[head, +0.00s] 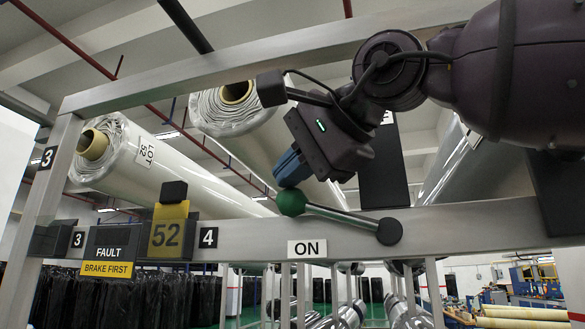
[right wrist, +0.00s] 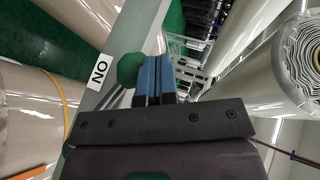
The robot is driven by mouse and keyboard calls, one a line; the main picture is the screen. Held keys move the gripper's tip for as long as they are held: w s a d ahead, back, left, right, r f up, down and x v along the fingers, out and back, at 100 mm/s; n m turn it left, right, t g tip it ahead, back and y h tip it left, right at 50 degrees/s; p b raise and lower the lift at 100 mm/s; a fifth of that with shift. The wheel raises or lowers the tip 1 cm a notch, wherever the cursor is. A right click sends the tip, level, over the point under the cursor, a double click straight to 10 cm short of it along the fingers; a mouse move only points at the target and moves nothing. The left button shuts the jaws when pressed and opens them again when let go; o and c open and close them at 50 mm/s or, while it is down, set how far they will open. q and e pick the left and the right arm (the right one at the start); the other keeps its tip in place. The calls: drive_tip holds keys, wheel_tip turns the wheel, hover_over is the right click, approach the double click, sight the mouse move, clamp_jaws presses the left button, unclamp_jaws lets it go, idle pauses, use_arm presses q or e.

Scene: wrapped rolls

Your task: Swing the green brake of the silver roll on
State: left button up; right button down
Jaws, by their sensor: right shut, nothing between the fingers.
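The green ball knob (head: 291,202) is the end of a grey brake lever (head: 340,214), which runs left and slightly up from a black pivot (head: 389,231) on the metal rail. The knob stands above and a little left of the white ON label (head: 307,248). My right gripper (head: 288,172) is shut and empty, its blue fingers just above the knob; touching or not, I cannot tell. In the right wrist view, the shut fingers (right wrist: 154,75) are right beside the green knob (right wrist: 129,68). A grey, silver-looking roll (head: 465,160) is at the right, partly hidden. My left gripper is not in view.
Two more wrapped rolls show, one tagged LOT 52 (head: 145,157) and one in the middle (head: 232,107). The rail (head: 450,228) carries a yellow 52 sign (head: 169,232) and a FAULT, BRAKE FIRST sign (head: 107,254). A top beam (head: 205,78) crosses behind my right arm.

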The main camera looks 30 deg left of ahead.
drive_tip(key=s+d+r+p, duration=0.1)
drive_tip(key=s+d+r, duration=0.1)
drive_tip(key=r, duration=0.4)
drive_tip(key=s+d+r+p, duration=0.1)
drive_tip(key=s+r, duration=0.2)
drive_tip(key=r, duration=0.3)
drive_tip(key=shift+s+d+r, duration=0.2)
drive_tip(key=shift+s+d, duration=0.05)
drive_tip(key=shift+d, duration=0.15)
drive_tip(key=shift+f, duration=0.1)
